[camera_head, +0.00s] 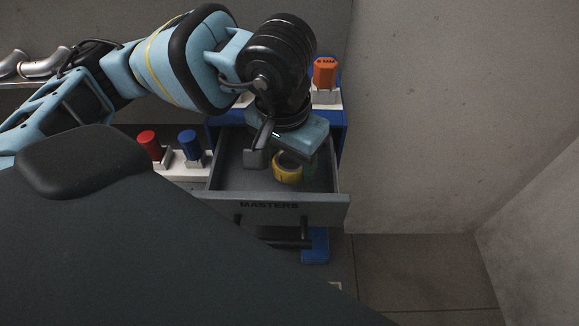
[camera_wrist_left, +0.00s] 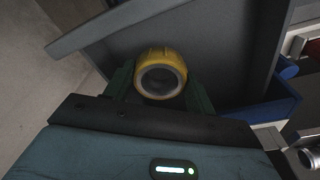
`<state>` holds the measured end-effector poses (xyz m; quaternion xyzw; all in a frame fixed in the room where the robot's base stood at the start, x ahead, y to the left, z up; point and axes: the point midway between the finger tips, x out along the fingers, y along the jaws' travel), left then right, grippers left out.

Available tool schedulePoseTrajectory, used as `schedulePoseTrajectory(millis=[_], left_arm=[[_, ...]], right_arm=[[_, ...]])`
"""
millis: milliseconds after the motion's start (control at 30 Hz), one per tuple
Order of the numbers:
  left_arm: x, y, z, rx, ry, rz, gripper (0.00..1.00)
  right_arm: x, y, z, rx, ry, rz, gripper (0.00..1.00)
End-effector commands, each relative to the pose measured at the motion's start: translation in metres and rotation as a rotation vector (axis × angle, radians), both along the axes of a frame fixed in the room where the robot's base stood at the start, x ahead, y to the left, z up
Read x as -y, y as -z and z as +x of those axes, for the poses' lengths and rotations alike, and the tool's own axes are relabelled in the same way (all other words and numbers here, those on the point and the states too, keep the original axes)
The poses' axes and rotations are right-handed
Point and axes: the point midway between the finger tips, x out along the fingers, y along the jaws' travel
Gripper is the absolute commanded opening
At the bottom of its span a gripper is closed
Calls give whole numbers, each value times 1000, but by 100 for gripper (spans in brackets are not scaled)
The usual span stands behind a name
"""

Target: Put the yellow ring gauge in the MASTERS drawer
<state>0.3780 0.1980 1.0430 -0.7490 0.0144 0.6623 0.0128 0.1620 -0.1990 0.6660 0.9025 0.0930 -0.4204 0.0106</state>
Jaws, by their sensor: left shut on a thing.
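The yellow ring gauge (camera_head: 288,176) is within the open MASTERS drawer (camera_head: 312,209), as the head view sees it. In the left wrist view the ring gauge (camera_wrist_left: 158,53) sits between the two dark green fingers of my left gripper (camera_wrist_left: 160,88), its dark bore facing the camera. My left gripper (camera_head: 292,158) reaches down over the drawer from above and is shut on the ring gauge. I cannot tell whether the ring touches the drawer floor. The drawer is pulled out and looks otherwise empty. My right gripper is not in view.
A red plug (camera_head: 149,144) and a blue plug (camera_head: 190,145) stand in white holders left of the drawer. An orange piece (camera_head: 325,73) stands in a holder on the blue cabinet behind. Metal castings (camera_head: 44,65) lie at far left. A grey wall is right; floor there is clear.

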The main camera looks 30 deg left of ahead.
Motion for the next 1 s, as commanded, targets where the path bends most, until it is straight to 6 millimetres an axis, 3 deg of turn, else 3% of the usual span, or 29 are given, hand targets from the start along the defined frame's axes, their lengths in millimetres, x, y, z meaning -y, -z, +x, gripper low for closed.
schedulePoseTrajectory(millis=[233, 667, 700, 867, 1000], left_arm=[[-1, 29, 0, -1, 0, 1, 26], [0, 35, 0, -2, 0, 0, 26], [0, 35, 0, -2, 0, 1, 58], [0, 34, 0, -1, 0, 1, 77], [0, 34, 0, -1, 0, 1, 77]], right_arm=[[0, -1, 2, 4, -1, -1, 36], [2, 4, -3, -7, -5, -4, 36], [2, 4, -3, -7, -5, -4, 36], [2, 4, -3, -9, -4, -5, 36], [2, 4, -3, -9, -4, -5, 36]])
